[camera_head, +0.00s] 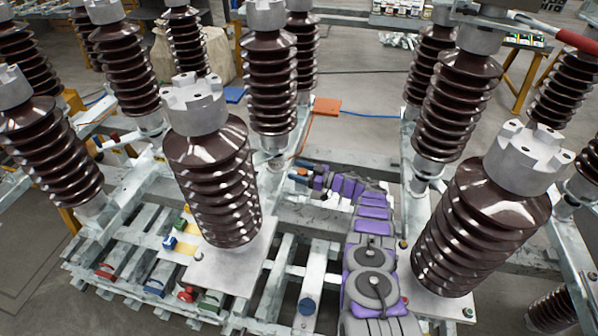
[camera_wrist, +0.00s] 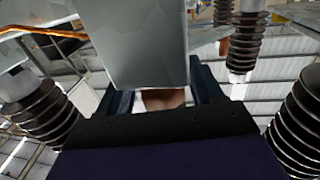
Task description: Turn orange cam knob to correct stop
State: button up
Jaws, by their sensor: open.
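My gripper (camera_head: 304,178) is at the end of my purple and grey arm, low between the brown insulator columns, beside a grey steel beam. In the wrist view my gripper (camera_wrist: 160,90) has its two dark fingers apart. An orange-brown part, which looks like the cam knob (camera_wrist: 163,99), shows between them. A large grey metal piece (camera_wrist: 145,45) hides much of it. In the head view a small orange spot (camera_head: 302,171) shows at the gripper's tip. I cannot tell whether the fingers touch the knob, nor how it is turned.
Ribbed brown insulators with grey caps (camera_head: 195,103) stand on both sides of my arm. A slatted steel frame (camera_head: 135,275) with red, blue and green knobs lies at the lower left. An orange plate (camera_head: 326,106) with a blue cable lies behind my gripper.

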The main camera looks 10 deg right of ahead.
jog(key=p+v, duration=0.2)
jog(key=v, duration=1)
jog(key=shift+w, duration=0.15)
